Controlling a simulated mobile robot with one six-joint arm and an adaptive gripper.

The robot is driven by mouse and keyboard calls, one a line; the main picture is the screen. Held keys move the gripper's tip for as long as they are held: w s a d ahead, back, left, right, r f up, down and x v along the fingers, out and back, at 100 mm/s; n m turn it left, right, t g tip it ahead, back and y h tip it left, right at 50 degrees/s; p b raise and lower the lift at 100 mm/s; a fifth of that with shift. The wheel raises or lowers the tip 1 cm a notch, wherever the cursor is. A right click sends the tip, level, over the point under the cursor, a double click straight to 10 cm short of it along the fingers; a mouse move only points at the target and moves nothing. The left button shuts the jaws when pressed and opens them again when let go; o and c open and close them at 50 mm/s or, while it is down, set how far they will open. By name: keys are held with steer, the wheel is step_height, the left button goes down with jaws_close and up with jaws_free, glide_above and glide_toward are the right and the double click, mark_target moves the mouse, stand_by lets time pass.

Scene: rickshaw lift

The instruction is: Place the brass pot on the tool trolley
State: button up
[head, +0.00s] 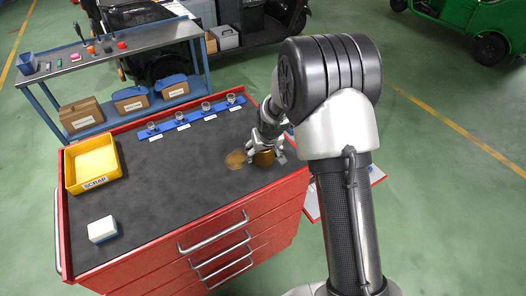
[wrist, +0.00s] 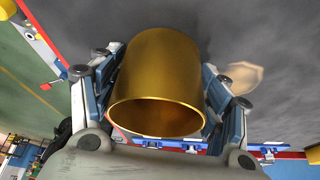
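The brass pot (head: 264,159) is at the right side of the red tool trolley's dark top (head: 190,190). In the wrist view the pot (wrist: 158,75) fills the space between the fingers, its open rim toward the camera. My gripper (head: 266,148) is shut on the pot, with a finger against each side (wrist: 160,88). I cannot tell whether the pot's base touches the trolley top. My gripper hides part of the pot in the head view.
A tan patch (head: 236,160) marks the top beside the pot. A yellow scrap tray (head: 68,172), a white-and-blue block (head: 102,229) and a blue rack of small glass cups (head: 178,124) stand on the trolley. A grey bench (head: 130,43) is behind. The trolley's middle is clear.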

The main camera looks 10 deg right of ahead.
steer(key=shift+o, duration=1.2)
steer(key=shift+r, duration=0.3)
steer(key=s+f+p+v, duration=0.1)
steer(key=s+p+v, duration=0.15)
steer(key=v, duration=1.95)
steer(key=s+r, duration=0.4)
steer(key=s, duration=0.8)
steer(key=s+r, duration=0.4)
steer(key=s, duration=0.9)
steer(key=shift+s+m+p, duration=0.25)
steer(key=shift+m+p, duration=0.05)
steer(key=shift+p, duration=0.05)
steer(key=shift+a, duration=0.15)
